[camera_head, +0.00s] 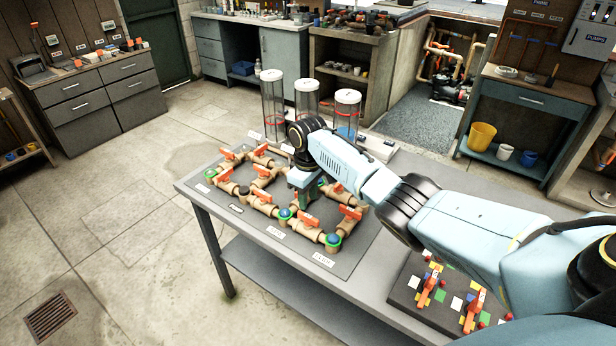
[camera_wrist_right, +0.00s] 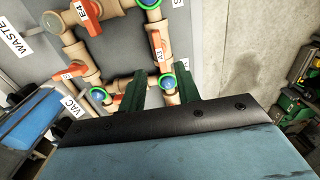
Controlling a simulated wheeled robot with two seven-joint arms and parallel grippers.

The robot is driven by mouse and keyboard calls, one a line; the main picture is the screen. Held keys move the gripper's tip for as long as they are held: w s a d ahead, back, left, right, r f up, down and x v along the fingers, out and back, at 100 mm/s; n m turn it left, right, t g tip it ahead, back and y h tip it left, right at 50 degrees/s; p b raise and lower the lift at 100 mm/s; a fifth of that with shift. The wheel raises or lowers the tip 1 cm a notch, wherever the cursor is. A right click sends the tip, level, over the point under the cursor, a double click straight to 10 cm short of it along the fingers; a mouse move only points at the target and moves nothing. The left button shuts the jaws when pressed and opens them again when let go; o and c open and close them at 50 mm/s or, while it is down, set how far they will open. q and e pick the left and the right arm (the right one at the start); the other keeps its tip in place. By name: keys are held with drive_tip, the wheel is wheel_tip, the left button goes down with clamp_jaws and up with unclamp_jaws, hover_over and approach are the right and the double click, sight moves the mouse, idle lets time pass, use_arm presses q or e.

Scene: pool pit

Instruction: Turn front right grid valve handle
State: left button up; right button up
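The pipe grid with tan pipes and several orange valve handles lies on a dark board (camera_head: 345,268) on the grey table. One orange handle (camera_head: 350,212) sits at the right of the grid, just right of my right gripper (camera_head: 305,196). Another orange handle (camera_head: 308,229) is at the near side. In the wrist view, the green fingers of my right gripper (camera_wrist_right: 157,89) are spread apart, with a blue-capped fitting (camera_wrist_right: 167,81) showing between them. An orange handle (camera_wrist_right: 157,43) stands beyond the fingertips. I cannot tell whether a finger touches anything. My left gripper is out of view.
Three clear cylinders (camera_head: 272,105) stand behind the grid. A dark panel (camera_head: 408,293) with coloured squares and orange handles lies on the table's right, under my arm. Open concrete floor (camera_head: 130,215) lies left of the table.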

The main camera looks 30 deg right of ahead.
sight(308, 216)
wheel_tip(308, 216, up, 6)
drive_tip(key=shift+r, duration=0.25)
idle(0.5)
